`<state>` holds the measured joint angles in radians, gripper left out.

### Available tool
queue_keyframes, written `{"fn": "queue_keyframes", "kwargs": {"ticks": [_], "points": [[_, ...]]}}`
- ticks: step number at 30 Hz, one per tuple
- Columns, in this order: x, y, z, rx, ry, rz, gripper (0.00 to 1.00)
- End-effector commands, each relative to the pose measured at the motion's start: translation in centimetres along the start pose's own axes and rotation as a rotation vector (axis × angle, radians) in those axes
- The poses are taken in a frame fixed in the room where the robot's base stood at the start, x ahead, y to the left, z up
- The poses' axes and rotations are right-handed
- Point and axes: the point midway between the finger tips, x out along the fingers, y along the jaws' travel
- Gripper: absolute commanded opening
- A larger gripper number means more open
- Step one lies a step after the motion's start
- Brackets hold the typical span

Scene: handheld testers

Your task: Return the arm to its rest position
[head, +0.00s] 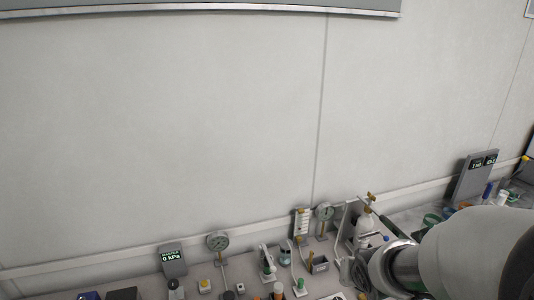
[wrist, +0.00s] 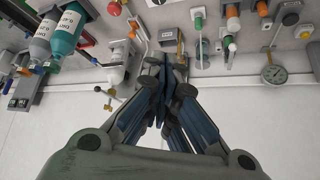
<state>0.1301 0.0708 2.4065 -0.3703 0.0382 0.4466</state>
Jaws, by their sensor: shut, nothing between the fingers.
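In the wrist view my gripper (wrist: 164,88) is shut, its two dark fingers with blue pads meeting with nothing between them. It hangs over the edge of the bench equipment, in front of the pale wall. In the head view part of my arm (head: 465,255) fills the lower right corner, and the gripper itself is out of that view.
The bench below carries a pressure display (head: 173,260), a round gauge (head: 218,242), a white cylinder (head: 366,226) and a grey meter (head: 474,178). The wrist view shows a teal bottle (wrist: 68,32) and another gauge (wrist: 273,74).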

Motion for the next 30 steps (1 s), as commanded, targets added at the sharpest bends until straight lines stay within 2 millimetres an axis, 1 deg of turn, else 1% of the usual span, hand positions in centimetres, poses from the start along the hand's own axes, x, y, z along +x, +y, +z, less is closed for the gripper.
{"fn": "queue_keyframes", "kwargs": {"ticks": [1, 2, 3, 5, 6, 8, 9, 12, 15, 18, 21, 30], "points": [[-2.7, 0.1, -0.1, -0.015, 0.0, 0.017, 0.0], [-4.0, 0.1, 0.2, -0.024, -0.01, 0.027, 0.0], [-5.8, 0.2, 0.8, -0.034, -0.023, 0.037, 0.0], [-8.4, 0.2, 1.7, -0.05, -0.045, 0.045, 0.0], [-10.1, 0.1, 2.5, -0.061, -0.061, 0.045, 0.0], [-12.5, 0.0, 4.0, -0.079, -0.087, 0.041, 0.0], [-14.1, -0.2, 5.0, -0.091, -0.105, 0.033, 0.0], [-17.4, -0.7, 7.7, -0.123, -0.147, 0.005, 0.0], [-19.7, -1.2, 10.0, -0.154, -0.182, -0.028, 0.0], [-21.2, -1.5, 11.7, -0.177, -0.206, -0.053, 0.0], [-21.9, -1.7, 12.5, -0.188, -0.219, -0.066, 0.0], [-22.0, -1.7, 12.7, -0.191, -0.224, -0.068, 0.0]]}}
